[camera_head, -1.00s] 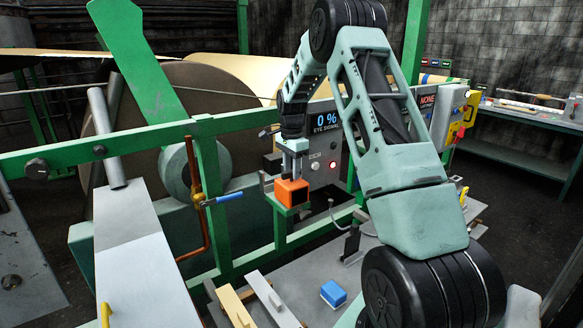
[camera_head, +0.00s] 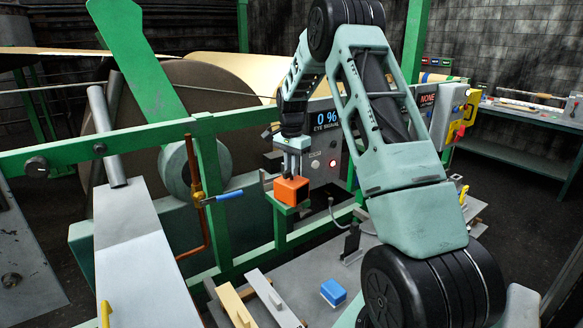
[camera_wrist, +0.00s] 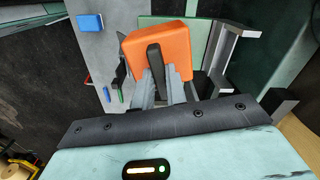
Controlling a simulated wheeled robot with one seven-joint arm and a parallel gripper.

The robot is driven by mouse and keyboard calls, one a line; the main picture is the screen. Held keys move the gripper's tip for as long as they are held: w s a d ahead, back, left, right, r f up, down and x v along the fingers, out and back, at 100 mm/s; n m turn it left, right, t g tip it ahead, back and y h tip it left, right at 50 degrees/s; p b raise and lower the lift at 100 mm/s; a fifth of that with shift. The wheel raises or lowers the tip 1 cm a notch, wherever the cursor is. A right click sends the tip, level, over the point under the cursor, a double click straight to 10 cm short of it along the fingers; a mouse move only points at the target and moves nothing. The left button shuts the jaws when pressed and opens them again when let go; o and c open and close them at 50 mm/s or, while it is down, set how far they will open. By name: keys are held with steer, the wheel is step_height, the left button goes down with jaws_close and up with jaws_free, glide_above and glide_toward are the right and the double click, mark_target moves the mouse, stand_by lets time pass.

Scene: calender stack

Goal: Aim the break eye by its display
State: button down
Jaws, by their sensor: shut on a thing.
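The break eye is an orange box (camera_head: 291,191) on a small green bracket (camera_head: 290,209) fixed to the green rail. My gripper (camera_head: 294,170) comes down on it from above and is shut on a dark upright tab at its top. In the wrist view the orange box (camera_wrist: 152,50) sits at the fingertips, with the dark tab between the gripper fingers (camera_wrist: 158,80). The box looks turned a little on its bracket.
Green rails (camera_head: 100,150) run across the front of a large paper roll (camera_head: 225,110). A brass pipe with a blue-handled valve (camera_head: 229,196) stands left of the bracket. A blue block (camera_head: 333,292) lies on the grey bench. A second display (camera_head: 428,99) reads "NONE".

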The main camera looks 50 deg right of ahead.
steer(key=n, duration=0.4)
steer(key=shift+r+n, duration=0.1)
steer(key=shift+n, duration=0.2)
steer(key=n, duration=0.4)
steer(key=shift+n, duration=0.3)
steer(key=n, duration=0.3)
steer(key=shift+n, duration=0.3)
steer(key=n, duration=0.4)
steer(key=shift+n, duration=0.3)
steer(key=n, duration=0.4)
steer(key=shift+n+p, duration=0.3)
steer(key=n, duration=0.3)
steer(key=shift+w+r+p, duration=0.1)
steer(key=shift+p, duration=0.25)
steer(key=n+p, duration=0.1)
steer(key=n, duration=0.3)
steer(key=shift+n, duration=0.4)
steer(key=shift+d+n+p, duration=0.1)
steer(key=shift+n+p, duration=0.45)
steer(key=shift+n, duration=0.95)
